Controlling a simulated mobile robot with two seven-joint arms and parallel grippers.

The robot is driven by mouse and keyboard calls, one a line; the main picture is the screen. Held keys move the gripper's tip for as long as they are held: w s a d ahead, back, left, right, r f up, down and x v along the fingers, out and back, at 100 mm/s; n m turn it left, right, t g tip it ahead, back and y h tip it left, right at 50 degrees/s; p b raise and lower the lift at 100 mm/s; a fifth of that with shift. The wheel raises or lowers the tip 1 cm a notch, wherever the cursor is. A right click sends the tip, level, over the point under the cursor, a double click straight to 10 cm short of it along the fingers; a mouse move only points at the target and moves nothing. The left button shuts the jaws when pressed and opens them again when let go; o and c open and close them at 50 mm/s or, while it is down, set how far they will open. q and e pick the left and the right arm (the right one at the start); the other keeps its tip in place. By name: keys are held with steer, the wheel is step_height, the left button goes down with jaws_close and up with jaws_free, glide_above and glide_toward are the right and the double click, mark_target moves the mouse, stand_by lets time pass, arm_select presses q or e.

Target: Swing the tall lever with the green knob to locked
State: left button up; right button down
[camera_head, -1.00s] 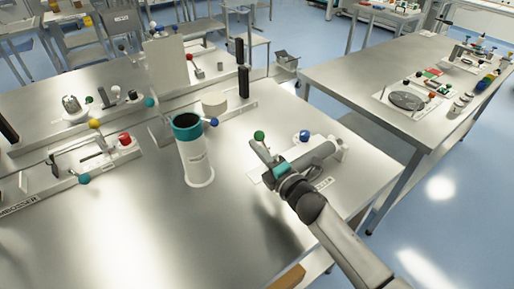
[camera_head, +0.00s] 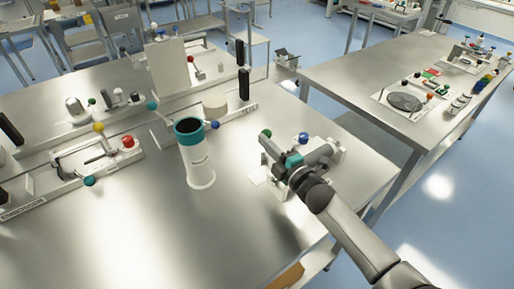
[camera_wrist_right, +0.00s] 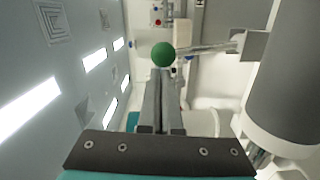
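The tall lever's green knob (camera_head: 265,133) shows at the near right of the table, beside a grey cylindrical body. My right gripper (camera_head: 271,148) reaches in from the lower right, with its fingertips close by the knob; the gripper hides much of the lever and its base. In the right wrist view the green knob (camera_wrist_right: 163,54) sits just past the fingertips (camera_wrist_right: 160,82), and a thin rod runs from it to the right. The fingers look together, with no rod seen between them. I cannot tell if they touch the lever. My left gripper is out of view.
A blue knob (camera_head: 303,137) stands close to the gripper. A white cylinder with a teal rim (camera_head: 197,160) stands to the left. A fixture with a red knob (camera_head: 128,141) lies farther left. The front of the table is clear.

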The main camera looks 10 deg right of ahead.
steer(key=shift+w+d+r+m+p, duration=0.2)
steer(key=shift+d+m+p, duration=0.05)
steer(key=shift+d+m, duration=0.25)
steer(key=shift+w+d+r+m+p, duration=0.15)
steer(key=shift+d+m+p, duration=0.05)
steer(key=shift+d+m, duration=0.25)
steer(key=shift+w+d+f+m, duration=0.1)
steer(key=shift+w+d+m, duration=0.25)
steer(key=shift+d+m, duration=0.4)
steer(key=shift+w+d+m, duration=0.3)
steer(key=shift+d+m, duration=0.1)
steer(key=shift+d, duration=0.6)
